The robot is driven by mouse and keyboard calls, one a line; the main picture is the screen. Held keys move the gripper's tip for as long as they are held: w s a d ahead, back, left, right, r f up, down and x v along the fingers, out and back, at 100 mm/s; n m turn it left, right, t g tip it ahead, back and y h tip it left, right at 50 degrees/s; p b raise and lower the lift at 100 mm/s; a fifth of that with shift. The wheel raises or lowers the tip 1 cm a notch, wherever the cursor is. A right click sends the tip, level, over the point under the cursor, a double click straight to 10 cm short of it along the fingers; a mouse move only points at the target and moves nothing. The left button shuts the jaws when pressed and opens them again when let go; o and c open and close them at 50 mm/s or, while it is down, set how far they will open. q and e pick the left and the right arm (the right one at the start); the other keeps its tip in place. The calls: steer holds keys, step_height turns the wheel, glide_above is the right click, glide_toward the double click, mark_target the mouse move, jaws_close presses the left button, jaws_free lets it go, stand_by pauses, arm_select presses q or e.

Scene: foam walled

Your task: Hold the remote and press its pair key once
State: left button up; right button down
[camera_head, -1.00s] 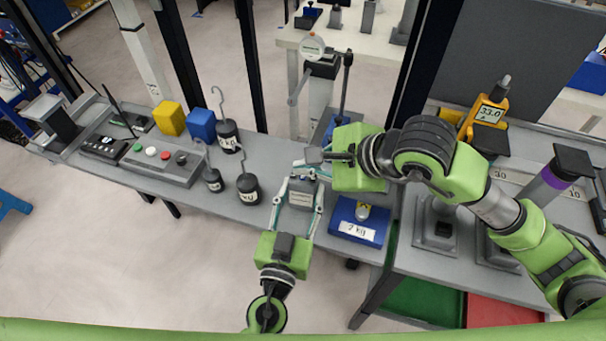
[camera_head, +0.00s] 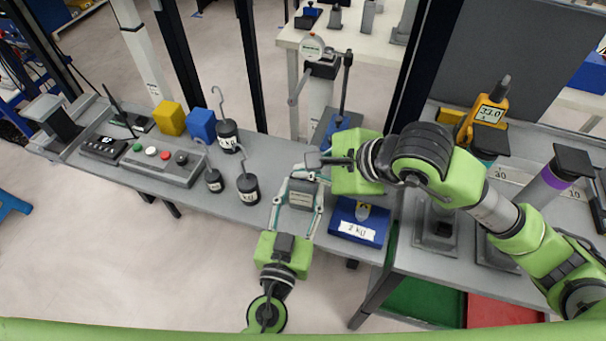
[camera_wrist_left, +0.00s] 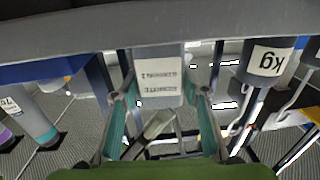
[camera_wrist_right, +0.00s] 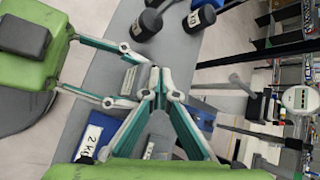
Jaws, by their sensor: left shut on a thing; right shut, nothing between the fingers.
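The remote (camera_head: 301,196) is a small grey box with a white label. My left gripper (camera_head: 299,200) is shut on it, a finger on each side, and holds it by the table's front edge. In the left wrist view, the remote (camera_wrist_left: 159,82) sits between the fingers with its printed label facing that camera. My right gripper (camera_head: 308,164) is shut and empty, its fingertips close to the remote's far end. In the right wrist view, the closed fingertips (camera_wrist_right: 157,88) are beside the remote (camera_wrist_right: 139,80). I cannot tell whether they touch, and the pair key is not clearly visible.
Black hook weights (camera_head: 248,189) stand left of the remote. A blue tray (camera_head: 357,222) labelled 2 kg is close on the right. A control box with coloured buttons (camera_head: 163,160) and yellow and blue blocks (camera_head: 169,118) stand farther left. A dial gauge stand (camera_head: 340,120) is behind.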

steer(key=shift+r, duration=0.7)
steer(key=shift+r, duration=2.5)
arm_select(q)
steer(key=o, duration=1.3)
steer(key=shift+s, duration=0.1)
